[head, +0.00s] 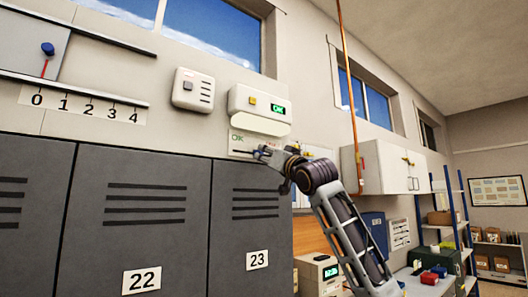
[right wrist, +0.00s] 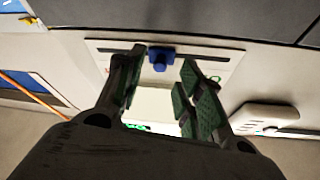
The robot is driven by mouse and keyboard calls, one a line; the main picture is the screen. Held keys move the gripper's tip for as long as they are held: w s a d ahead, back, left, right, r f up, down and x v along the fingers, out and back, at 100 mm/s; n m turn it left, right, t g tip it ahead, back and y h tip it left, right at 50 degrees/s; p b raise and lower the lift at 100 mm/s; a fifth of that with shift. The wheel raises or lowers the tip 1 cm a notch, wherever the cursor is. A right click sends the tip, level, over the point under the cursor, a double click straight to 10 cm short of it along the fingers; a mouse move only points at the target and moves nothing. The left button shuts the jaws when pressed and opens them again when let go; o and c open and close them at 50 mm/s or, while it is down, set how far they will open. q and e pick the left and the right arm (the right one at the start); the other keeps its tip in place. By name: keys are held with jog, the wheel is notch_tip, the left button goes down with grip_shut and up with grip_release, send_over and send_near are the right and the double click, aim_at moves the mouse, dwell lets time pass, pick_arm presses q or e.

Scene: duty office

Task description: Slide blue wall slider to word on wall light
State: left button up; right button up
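The wall light (head: 258,105) is a white box with a yellow square and a green display reading "OK". Below it is a pale slider panel (head: 238,139) with a green "OK" at its left end and a dark slot. The slider's blue knob (right wrist: 161,57) shows in the right wrist view, on the panel's slot; my gripper hides it in the head view. My right gripper (head: 265,153) is at the panel. In the right wrist view its open fingers (right wrist: 162,62) stand either side of the knob, with visible gaps. My left gripper is not in view.
Another blue knob (head: 47,48) with a red pointer is on a rail above a 0 to 4 scale (head: 82,105). A white wall box (head: 193,90) is left of the light. Grey lockers (head: 140,215) stand below. White cabinets (head: 385,166) are to the right.

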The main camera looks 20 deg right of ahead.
jog(key=shift+p+x, duration=0.5)
jog(key=shift+x, duration=0.9)
grip_shut()
